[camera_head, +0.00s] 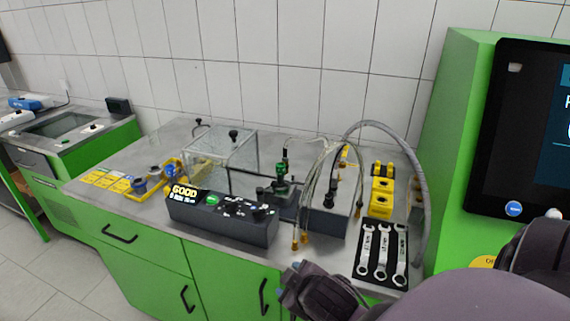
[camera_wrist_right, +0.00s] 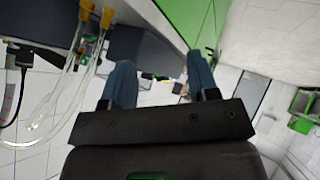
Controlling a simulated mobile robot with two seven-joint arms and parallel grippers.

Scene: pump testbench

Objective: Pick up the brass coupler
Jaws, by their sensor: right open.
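Brass-coloured couplers (camera_head: 295,244) hang at the lower ends of thin clear hoses at the bench's front edge, right of the control box. They also show in the right wrist view as orange-yellow ends (camera_wrist_right: 108,16) at the upper left. I cannot tell which single one is meant. My right gripper (camera_head: 288,270) is low in front of the bench, just below and apart from the couplers. In the right wrist view its two blue fingers (camera_wrist_right: 161,75) are spread with nothing between them. My left gripper is not in view.
A dark control box (camera_head: 222,218) with a "GOOD" display stands left of the hoses. A black mat with wrenches (camera_head: 382,256) lies to the right, beside a thick grey hose (camera_head: 421,190). A clear box (camera_head: 215,158) stands behind. A green cabinet with a screen (camera_head: 535,140) is at the right.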

